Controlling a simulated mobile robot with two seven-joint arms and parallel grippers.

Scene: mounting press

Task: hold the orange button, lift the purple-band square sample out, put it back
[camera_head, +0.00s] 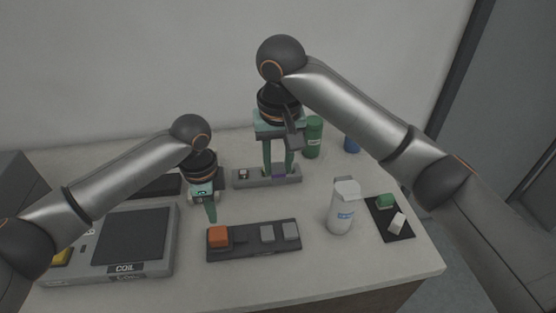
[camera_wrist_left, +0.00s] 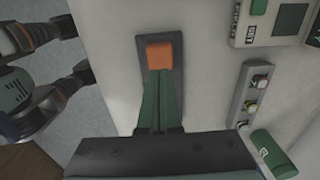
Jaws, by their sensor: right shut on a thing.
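The orange button (camera_head: 218,237) sits at the left end of a dark panel (camera_head: 250,253); it also shows in the left wrist view (camera_wrist_left: 159,54). My left gripper (camera_head: 211,221) points down just behind the button, its green fingers together and empty. In the left wrist view its fingertips (camera_wrist_left: 161,73) end at the button's edge; whether they touch it I cannot tell. My right gripper (camera_head: 279,172) is shut on the purple-band square sample (camera_head: 279,174), at the grey rack (camera_head: 252,180). The fingers hide most of the sample, so I cannot tell whether it is clear of its slot.
A sample with a pinkish top (camera_head: 243,174) stands in the rack's left part. Two grey squares (camera_head: 279,232) are on the panel's right. A white bottle (camera_head: 342,210) stands right of it, a green bottle (camera_head: 313,138) behind. A grey COIL device (camera_head: 120,272) fills the left.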

